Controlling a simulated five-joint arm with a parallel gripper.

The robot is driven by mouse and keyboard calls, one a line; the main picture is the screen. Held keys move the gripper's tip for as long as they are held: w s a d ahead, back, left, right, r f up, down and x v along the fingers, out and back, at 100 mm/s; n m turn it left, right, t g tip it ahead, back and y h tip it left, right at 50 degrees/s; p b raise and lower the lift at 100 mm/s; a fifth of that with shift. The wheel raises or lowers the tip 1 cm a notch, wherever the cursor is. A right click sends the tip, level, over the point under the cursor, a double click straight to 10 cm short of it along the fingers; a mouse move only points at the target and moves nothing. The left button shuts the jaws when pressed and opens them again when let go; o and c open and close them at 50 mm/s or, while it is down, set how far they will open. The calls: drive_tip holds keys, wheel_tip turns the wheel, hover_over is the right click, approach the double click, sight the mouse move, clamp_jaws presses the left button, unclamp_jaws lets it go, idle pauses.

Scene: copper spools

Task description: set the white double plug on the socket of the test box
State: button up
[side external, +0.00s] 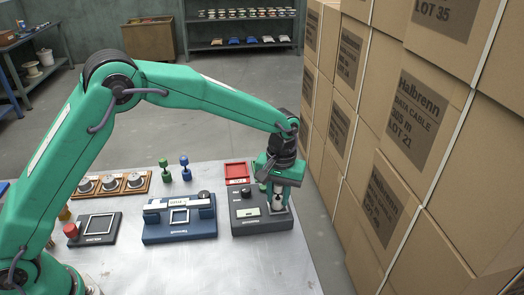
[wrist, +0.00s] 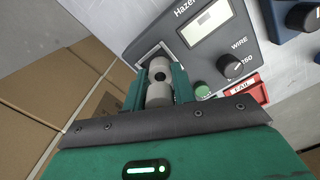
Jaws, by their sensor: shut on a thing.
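My gripper (side external: 277,196) points down over the right end of the dark grey test box (side external: 246,225). It is shut on the white double plug (side external: 277,205), which shows pale between the green jaws. In the wrist view the plug (wrist: 158,82) has two rounded white ends with a dark hole between them, held between the jaws (wrist: 158,84). The test box (wrist: 225,50) lies just beyond it, with a display, a knob and a green button. A light-edged recess, apparently the socket (wrist: 153,52), is partly hidden by the plug and jaws. I cannot tell whether the plug touches it.
A red tray (side external: 237,170) lies behind the test box. A blue device (side external: 180,222) stands to its left, then a black one (side external: 98,229). Green (side external: 165,168) and blue (side external: 185,165) pegs stand behind. Stacked cartons (side external: 380,140) rise close on the right.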

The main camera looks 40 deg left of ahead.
drive_tip(key=shift+f, duration=0.25)
drive_tip(key=o, duration=1)
drive_tip(key=shift+r, duration=0.1)
drive_tip(key=r, duration=1.1)
drive_tip(key=shift+w+r, duration=0.25)
drive_tip(key=shift+r, duration=0.45)
drive_tip(key=shift+a, duration=0.1)
